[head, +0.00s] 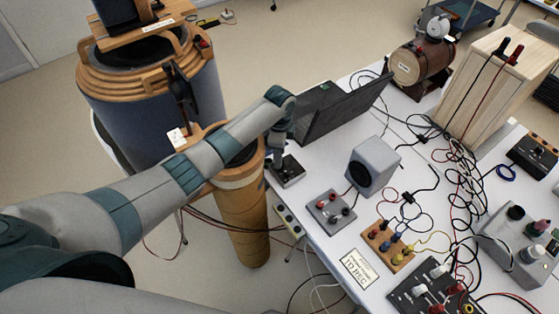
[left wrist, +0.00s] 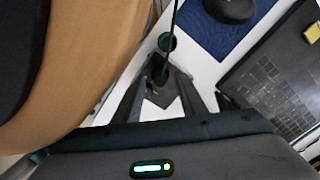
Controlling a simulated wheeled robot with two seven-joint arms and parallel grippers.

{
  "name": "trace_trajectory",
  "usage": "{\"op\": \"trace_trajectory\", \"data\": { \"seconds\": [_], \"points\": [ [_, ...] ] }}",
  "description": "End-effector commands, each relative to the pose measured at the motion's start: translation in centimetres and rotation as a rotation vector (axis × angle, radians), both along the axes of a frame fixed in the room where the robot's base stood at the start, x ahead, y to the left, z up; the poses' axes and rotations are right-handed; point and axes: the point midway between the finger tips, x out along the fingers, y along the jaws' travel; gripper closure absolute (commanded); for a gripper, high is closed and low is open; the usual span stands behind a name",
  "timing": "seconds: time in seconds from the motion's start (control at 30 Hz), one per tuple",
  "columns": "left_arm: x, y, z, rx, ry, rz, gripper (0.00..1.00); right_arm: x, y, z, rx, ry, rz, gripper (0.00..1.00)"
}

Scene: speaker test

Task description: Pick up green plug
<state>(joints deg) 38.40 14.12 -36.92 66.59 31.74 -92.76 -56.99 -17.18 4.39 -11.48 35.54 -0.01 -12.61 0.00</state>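My left gripper (left wrist: 162,78) points down at a small dark box (head: 287,171) on the near left edge of the table. In the left wrist view a dark green plug (left wrist: 160,74) with a black cable sits between the fingertips. The fingers look apart, with a small gap on each side of the plug; contact is hard to judge. A second green round piece (left wrist: 167,42) shows just beyond it on the box. In the head view the gripper hides the plug. My right gripper is in neither view.
An open black laptop (head: 340,112) stands right beside my left gripper. A grey speaker box (head: 372,165), a grey socket box (head: 331,211) and a wooden plug block (head: 388,246) are nearby. Cables tangle at the right. A large coil stand (head: 240,215) is close at left.

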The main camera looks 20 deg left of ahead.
Motion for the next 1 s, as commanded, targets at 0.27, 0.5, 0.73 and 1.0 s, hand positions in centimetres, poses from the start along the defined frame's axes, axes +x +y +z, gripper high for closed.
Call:
{"op": "trace_trajectory", "data": {
  "seconds": [0.27, 0.5, 0.73, 1.0],
  "points": [
    [0.0, 0.0, 0.0, 0.000, 0.000, 0.000, 0.79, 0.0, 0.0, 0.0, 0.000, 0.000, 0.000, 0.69],
    [0.0, 0.0, 0.0, 0.000, 0.000, 0.000, 1.00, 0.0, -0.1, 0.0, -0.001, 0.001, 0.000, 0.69],
    [0.0, 0.0, 0.1, 0.000, 0.000, 0.000, 1.00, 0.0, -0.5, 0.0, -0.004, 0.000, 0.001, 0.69],
    [0.1, 0.1, 1.1, 0.000, -0.002, 0.000, 1.00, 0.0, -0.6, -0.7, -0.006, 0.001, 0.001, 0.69]
  ]
}}
